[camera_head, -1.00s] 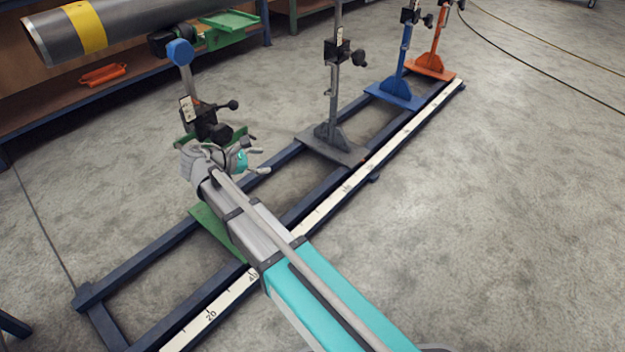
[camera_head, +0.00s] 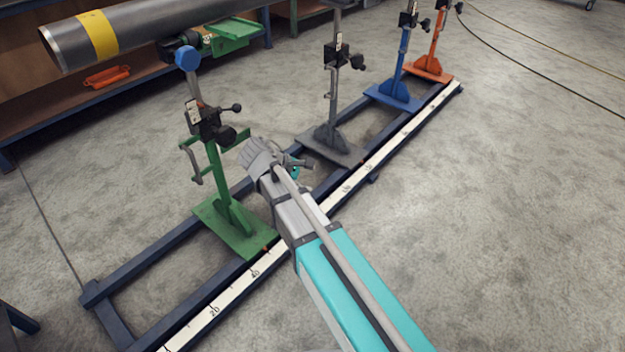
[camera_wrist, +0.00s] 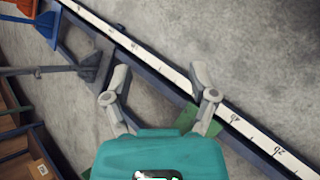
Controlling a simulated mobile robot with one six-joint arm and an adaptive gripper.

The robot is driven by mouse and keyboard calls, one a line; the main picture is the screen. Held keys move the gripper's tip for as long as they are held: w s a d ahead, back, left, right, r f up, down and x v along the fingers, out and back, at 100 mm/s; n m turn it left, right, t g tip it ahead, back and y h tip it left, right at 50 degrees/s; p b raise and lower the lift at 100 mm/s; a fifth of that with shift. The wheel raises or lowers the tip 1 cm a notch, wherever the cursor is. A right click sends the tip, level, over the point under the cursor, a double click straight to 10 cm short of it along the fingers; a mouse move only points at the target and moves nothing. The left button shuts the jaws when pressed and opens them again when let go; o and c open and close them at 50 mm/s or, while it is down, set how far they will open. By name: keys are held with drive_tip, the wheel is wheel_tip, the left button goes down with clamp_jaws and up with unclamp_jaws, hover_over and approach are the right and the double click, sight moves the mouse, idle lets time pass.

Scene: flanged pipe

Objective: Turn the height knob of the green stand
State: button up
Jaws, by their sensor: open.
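The green stand (camera_head: 217,175) stands upright on the blue rail frame, left of my arm in the head view. I cannot tell for certain which is the height knob. My gripper (camera_head: 306,165) is open and empty, right of the green stand and apart from the knob. In the wrist view its two fingers (camera_wrist: 158,75) are spread; part of a green plate (camera_wrist: 187,117) shows behind them, and no knob is visible.
The grey stand (camera_head: 331,100) is just beyond my gripper. Blue (camera_head: 402,65) and orange (camera_head: 434,48) stands follow along the rail. A white scale (camera_head: 335,200) runs along the frame. The pipe (camera_head: 130,30) lies above, at upper left.

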drive_tip(key=shift+s+d+f+m+g, duration=0.1)
drive_tip(key=shift+s+d+m+g, duration=0.25)
drive_tip(key=shift+d, duration=0.3)
